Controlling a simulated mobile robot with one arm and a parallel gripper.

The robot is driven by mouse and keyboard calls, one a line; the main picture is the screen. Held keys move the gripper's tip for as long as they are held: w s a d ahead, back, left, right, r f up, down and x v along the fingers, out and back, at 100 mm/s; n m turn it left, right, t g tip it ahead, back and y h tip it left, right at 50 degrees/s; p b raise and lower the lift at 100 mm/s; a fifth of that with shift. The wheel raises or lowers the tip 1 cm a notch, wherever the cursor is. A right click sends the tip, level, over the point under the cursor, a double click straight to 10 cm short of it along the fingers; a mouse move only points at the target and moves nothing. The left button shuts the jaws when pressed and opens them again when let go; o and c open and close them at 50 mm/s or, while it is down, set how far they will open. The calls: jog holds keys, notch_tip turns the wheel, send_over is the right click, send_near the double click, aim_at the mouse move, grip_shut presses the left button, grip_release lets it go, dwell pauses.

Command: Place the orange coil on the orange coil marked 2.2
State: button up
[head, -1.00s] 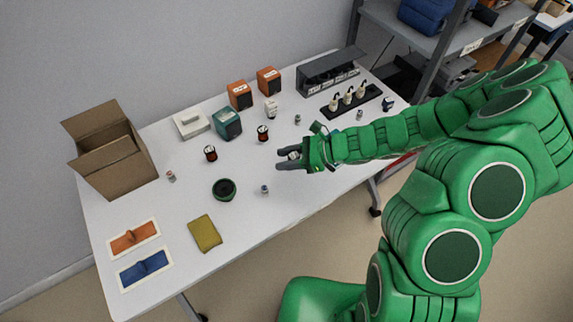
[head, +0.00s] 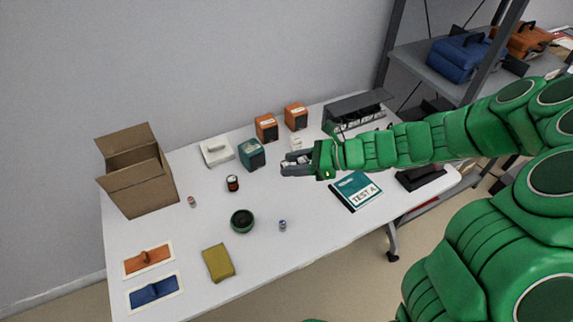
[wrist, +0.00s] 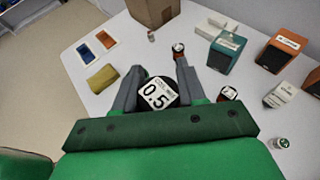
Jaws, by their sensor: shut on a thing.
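My gripper (head: 286,164) is shut on a dark coil whose white top label reads 0.5 (wrist: 157,94); in the wrist view it sits upright between the two fingers. Its side colour is mostly hidden. A dark and orange coil (head: 232,183) stands on the table left of my gripper in the head view; in the wrist view it shows by the right fingertip (wrist: 179,52). Another orange-sided coil (wrist: 228,94) stands just right of the right finger in the wrist view; in the head view my gripper hides it. The markings on both standing coils are too small to read.
Bare tabletop lies around the left coil.

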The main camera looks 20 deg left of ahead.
jog(key=w+a+f, duration=0.8)
jog(key=w, duration=0.3)
jog(key=shift+w+a, duration=0.2)
jog(key=shift+w, duration=0.05)
dwell(0.3)
jog(key=shift+w+f, duration=0.1)
jog(key=shift+f, duration=1.6)
jog(key=shift+f, duration=0.1)
jog(key=o, duration=1.1)
jog(key=shift+c, duration=0.2)
